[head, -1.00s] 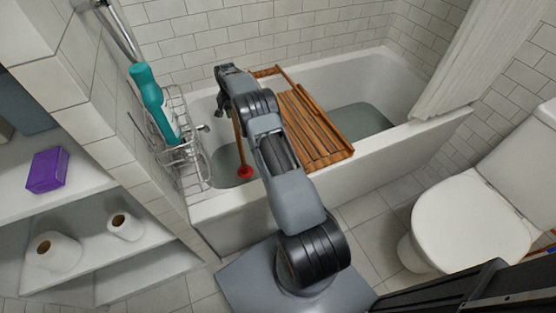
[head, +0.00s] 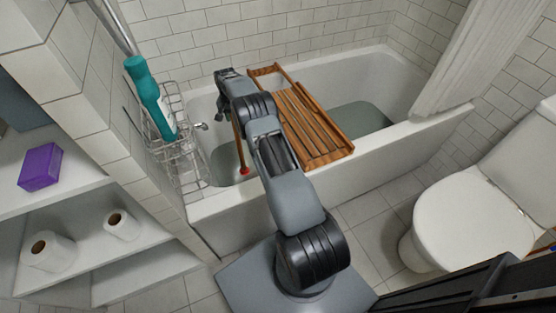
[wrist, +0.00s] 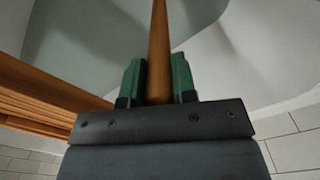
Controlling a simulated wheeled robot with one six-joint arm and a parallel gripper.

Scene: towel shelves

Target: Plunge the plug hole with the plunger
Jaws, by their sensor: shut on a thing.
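The plunger has a wooden handle (head: 240,141) and a red cup (head: 244,171). Only a small part of the cup shows in the head view, low in the bathtub (head: 222,203), near its front wall. My gripper (wrist: 158,82) is shut on the handle, which runs between its green fingers in the wrist view (wrist: 158,40). In the head view my gripper is above the left end of the tub, partly hidden by my arm. Greyish water (head: 224,160) lies in the tub. The plug hole is not visible, so I cannot tell whether the cup is over it.
A wooden bath rack (head: 312,125) spans the tub just right of my arm. A wire caddy (head: 178,160) with a teal bottle (head: 151,98) is at left. A toilet (head: 459,219) stands at right. Shelves at left hold a purple box (head: 40,167) and toilet rolls.

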